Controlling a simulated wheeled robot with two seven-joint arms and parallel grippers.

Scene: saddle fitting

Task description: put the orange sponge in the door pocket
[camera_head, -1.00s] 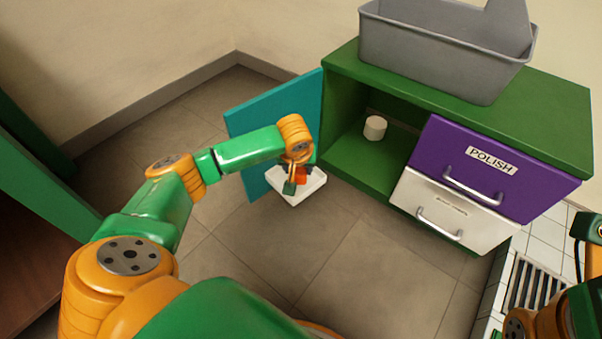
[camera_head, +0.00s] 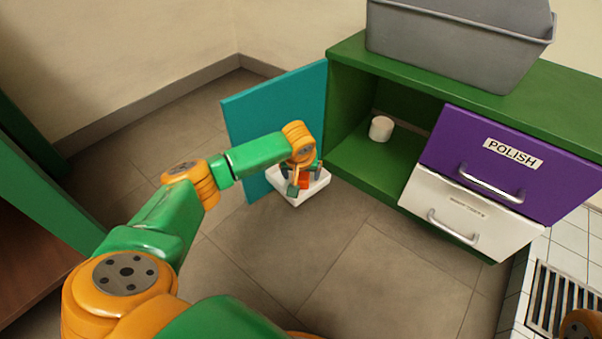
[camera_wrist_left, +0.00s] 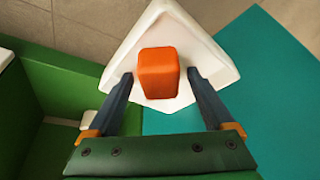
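The orange sponge (camera_head: 304,182) is at the white door pocket (camera_head: 318,187), which is fixed to the inner face of the teal door (camera_head: 262,110). In the left wrist view the sponge (camera_wrist_left: 158,72) lies within the outline of the pocket (camera_wrist_left: 203,52). Whether it rests on the pocket floor I cannot tell. My left gripper (camera_head: 304,179) is over the pocket, its fingers on either side of the sponge. In the wrist view the gripper (camera_wrist_left: 160,77) is open, with a narrow gap on each side of the sponge. My right gripper is out of view.
The green cabinet (camera_head: 350,185) stands open, with a white cylinder (camera_head: 381,128) inside. Beside it are a purple POLISH drawer (camera_head: 490,135) and a white drawer (camera_head: 435,200), both with handles. A grey bin (camera_head: 450,45) sits on top. The floor in front is clear.

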